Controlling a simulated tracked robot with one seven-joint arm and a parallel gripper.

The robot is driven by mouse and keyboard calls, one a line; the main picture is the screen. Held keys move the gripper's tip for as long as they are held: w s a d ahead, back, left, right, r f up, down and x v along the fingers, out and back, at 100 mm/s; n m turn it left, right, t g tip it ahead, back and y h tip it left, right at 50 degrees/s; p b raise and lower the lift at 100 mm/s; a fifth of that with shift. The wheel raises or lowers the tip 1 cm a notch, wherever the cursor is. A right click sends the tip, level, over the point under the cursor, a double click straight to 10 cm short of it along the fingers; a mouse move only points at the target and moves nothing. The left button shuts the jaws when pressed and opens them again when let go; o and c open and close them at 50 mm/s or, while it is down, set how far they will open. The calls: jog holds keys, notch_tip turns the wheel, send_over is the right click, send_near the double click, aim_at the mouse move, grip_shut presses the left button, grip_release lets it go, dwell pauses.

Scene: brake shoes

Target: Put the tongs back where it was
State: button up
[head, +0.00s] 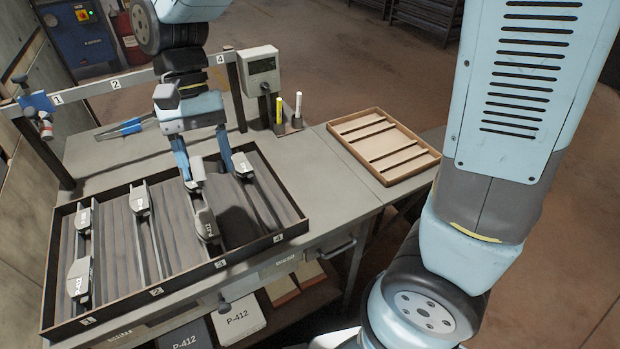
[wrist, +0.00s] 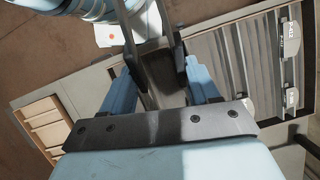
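The tongs, a blue V-shaped tool (head: 128,127), lie on the back left of the grey workbench (head: 310,195), left of my gripper. My gripper (head: 206,176) points down over the upper middle of the dark tray. Its two blue fingers are spread apart, and it looks open. The wrist view also shows my gripper (wrist: 155,78); long dark strips run between and beyond the fingers, and I cannot tell what they are. The tongs cannot be made out in the wrist view. A brake shoe (head: 195,186) lies just below the fingers; I cannot tell whether they touch it.
The dark tray (head: 195,278) has numbered lanes with several brake shoes, one (head: 205,224) in lane 3. A numbered rail (head: 150,77) runs behind the bench. A display box (head: 260,68) and markers (head: 279,110) stand at the back. A shallow wooden tray (head: 385,146) lies right.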

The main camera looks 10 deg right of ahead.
jog(key=w+d+f+m+t+y, duration=0.1)
jog(key=w+d+m+y, duration=0.15)
jog(key=d+m, duration=0.7)
jog(key=w+d+f+m+t+y, duration=0.1)
jog(key=w+d+m+y, duration=0.15)
jog(key=d, duration=1.35)
jog(key=w+a+f+h, duration=0.1)
jog(key=w+a+f, duration=0.1)
jog(key=w+f, duration=1)
jog(key=shift+w+f, duration=0.25)
jog(key=shift+w, duration=1.05)
jog(key=shift+f, duration=0.1)
jog(key=o, duration=0.5)
jog(key=shift+o, duration=0.2)
